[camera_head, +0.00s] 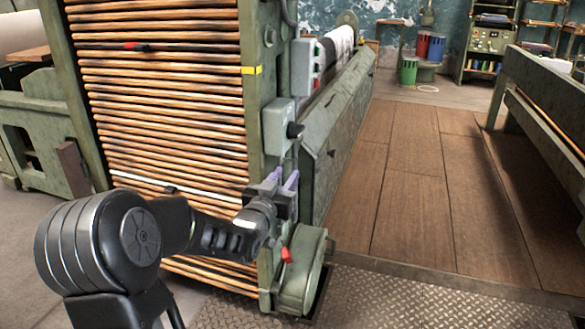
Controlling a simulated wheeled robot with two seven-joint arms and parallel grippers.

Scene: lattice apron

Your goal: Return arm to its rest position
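My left arm comes in from the lower left, with its black joints across the front of the slatted machine. My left gripper (282,179) is near the machine's right-hand post, just below a grey box (279,122) with a black knob (295,130). Its two purple-grey fingertips stand apart, with nothing seen between them. I cannot tell whether the gripper touches the machine. My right arm and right gripper are not in view.
The machine (165,90) has stacked wooden slats in a green frame. A green rounded housing with a red knob (286,255) sits below the gripper. The wooden floor (415,190) to the right is clear, up to a green bench (545,90). Drums (437,47) stand at the back.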

